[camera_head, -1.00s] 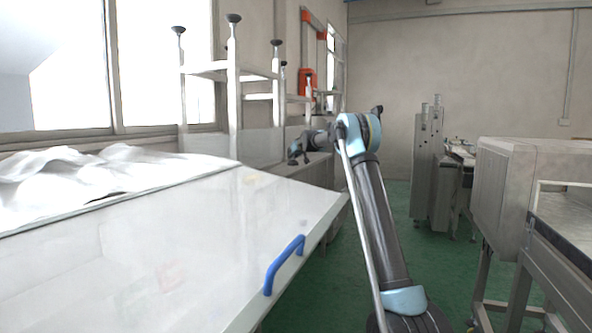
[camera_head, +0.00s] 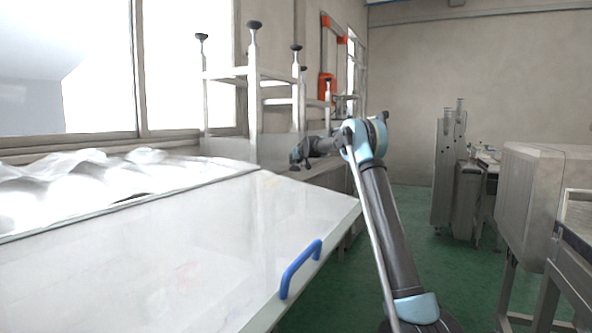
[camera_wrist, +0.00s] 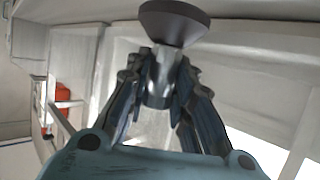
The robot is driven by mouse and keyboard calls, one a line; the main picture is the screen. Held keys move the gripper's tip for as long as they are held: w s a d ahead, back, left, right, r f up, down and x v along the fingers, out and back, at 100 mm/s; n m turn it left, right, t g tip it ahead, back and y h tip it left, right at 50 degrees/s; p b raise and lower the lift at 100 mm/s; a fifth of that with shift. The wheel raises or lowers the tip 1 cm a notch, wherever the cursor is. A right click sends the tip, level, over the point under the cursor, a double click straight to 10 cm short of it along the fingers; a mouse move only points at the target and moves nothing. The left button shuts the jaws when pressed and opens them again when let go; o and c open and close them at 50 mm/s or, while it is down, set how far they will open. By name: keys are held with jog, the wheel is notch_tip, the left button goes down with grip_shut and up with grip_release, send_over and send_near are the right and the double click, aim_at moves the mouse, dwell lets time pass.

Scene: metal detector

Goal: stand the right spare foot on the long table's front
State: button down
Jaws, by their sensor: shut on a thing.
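My gripper (camera_wrist: 160,75) is shut on a spare foot (camera_wrist: 174,20) in the wrist view. The foot has a dark round pad and a shiny metal stem; the fingers close around the stem, and the pad sticks out beyond the fingertips. In the head view my gripper (camera_head: 299,155) hangs past the far edge of a large white tabletop (camera_head: 190,245), by a lower pale surface (camera_head: 335,172). The held foot is too small and dark there to tell its tilt or whether it touches anything.
An upturned white frame (camera_head: 254,90) with dark feet stands at the window behind my gripper. A blue handle (camera_head: 300,268) is on the near white top's right edge. Crumpled white sheeting (camera_head: 90,185) lies at left. Grey machines (camera_head: 535,190) stand right; green floor (camera_head: 405,225) between is clear.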

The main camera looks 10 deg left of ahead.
aim_at(296, 164)
notch_tip(296, 164, down, 3)
jog(key=shift+f, duration=0.15)
jog(key=c, duration=1.4)
grip_release()
jog(key=v, duration=1.2)
